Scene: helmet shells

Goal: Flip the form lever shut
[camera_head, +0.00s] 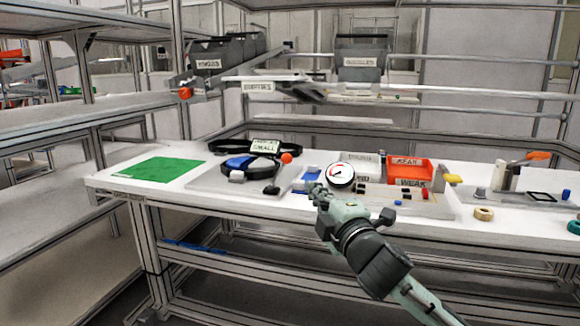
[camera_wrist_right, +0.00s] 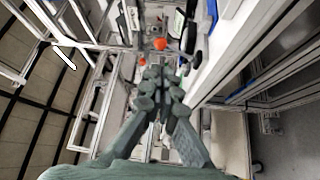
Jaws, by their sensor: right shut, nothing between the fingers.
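A dark form with blue and white parts and a "SMALL" label (camera_head: 262,148) sits on a grey plate (camera_head: 225,187) on the white bench. An orange-red knob (camera_head: 286,158), which looks like the end of the form lever, stands at the form's right side; its arm is too small to make out. An orange-red knob (camera_wrist_right: 160,44) also shows in the right wrist view, beyond the fingertips. My right gripper (camera_head: 316,188) is shut and empty, over the bench's front edge, to the right of the form and apart from the knob. My left gripper is not in view.
A round dial gauge (camera_head: 341,176) stands close to the right gripper, with an orange bin (camera_head: 410,171) and a grey bin behind. A green mat (camera_head: 162,169) lies at left. An orange-handled clamp (camera_head: 537,156) is at far right. Shelf bins hang above.

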